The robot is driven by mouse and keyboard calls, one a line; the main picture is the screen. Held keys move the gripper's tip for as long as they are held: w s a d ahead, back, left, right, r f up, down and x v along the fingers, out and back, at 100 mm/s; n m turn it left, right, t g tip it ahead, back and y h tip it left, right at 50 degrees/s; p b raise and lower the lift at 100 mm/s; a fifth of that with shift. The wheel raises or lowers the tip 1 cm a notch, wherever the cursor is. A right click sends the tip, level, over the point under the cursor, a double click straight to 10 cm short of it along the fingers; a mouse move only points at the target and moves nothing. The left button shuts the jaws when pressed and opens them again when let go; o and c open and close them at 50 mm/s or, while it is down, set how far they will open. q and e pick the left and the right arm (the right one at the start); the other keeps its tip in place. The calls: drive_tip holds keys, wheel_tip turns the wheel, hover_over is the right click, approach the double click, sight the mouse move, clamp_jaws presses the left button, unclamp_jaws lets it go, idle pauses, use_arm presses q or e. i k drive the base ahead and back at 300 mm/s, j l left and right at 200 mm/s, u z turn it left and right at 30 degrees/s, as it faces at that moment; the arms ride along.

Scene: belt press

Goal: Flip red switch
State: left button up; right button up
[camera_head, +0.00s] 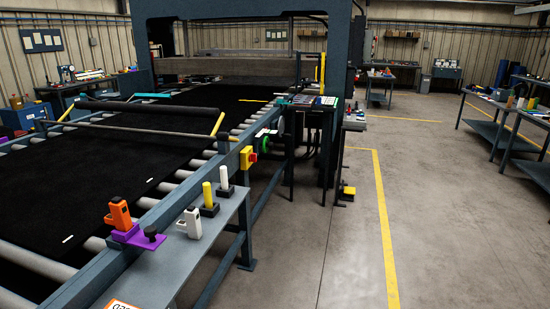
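The red switch (252,157) is a small red knob on a yellow box. The box is fixed to the side rail of the belt press (215,168), near the middle of the head view. The knob's exact position is too small to tell. Neither of my grippers shows in the head view.
A control panel stand (312,103) stands behind the switch.

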sight(253, 157)
drive_tip(key=i+l+u, duration=0.3)
drive_tip(key=i+l, duration=0.15)
drive_tip(key=i+l+u, duration=0.3)
drive_tip(key=i+l, duration=0.25)
